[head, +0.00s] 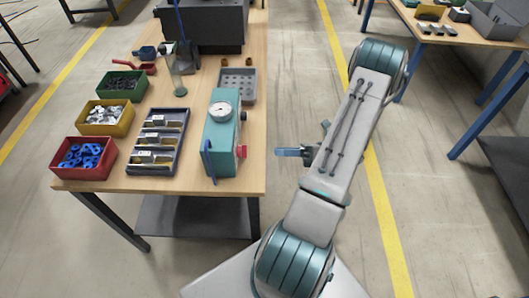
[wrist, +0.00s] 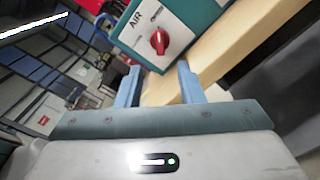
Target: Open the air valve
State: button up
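The air valve is a red knob (wrist: 159,41) on a white plate (wrist: 150,28) marked "AIR", on the end face of a teal unit (wrist: 203,12). In the wrist view the knob's raised grip stands roughly upright in the picture. In the head view the red knob (head: 241,151) sticks out from the right side of the teal unit (head: 221,140), near the table's right edge. My gripper (wrist: 158,80) is open, with its two blue fingers apart and nothing between them. In the head view my gripper (head: 279,152) is right of the knob, with a gap between.
The teal unit carries a round gauge (head: 220,111) and a blue lever (head: 208,161). The wooden table (head: 185,186) also holds a dark tray (head: 157,140), red (head: 83,174), yellow (head: 105,132) and green (head: 122,94) bins, and a grey block with holes (head: 237,86).

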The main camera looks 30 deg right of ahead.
jog(key=shift+v, duration=2.1)
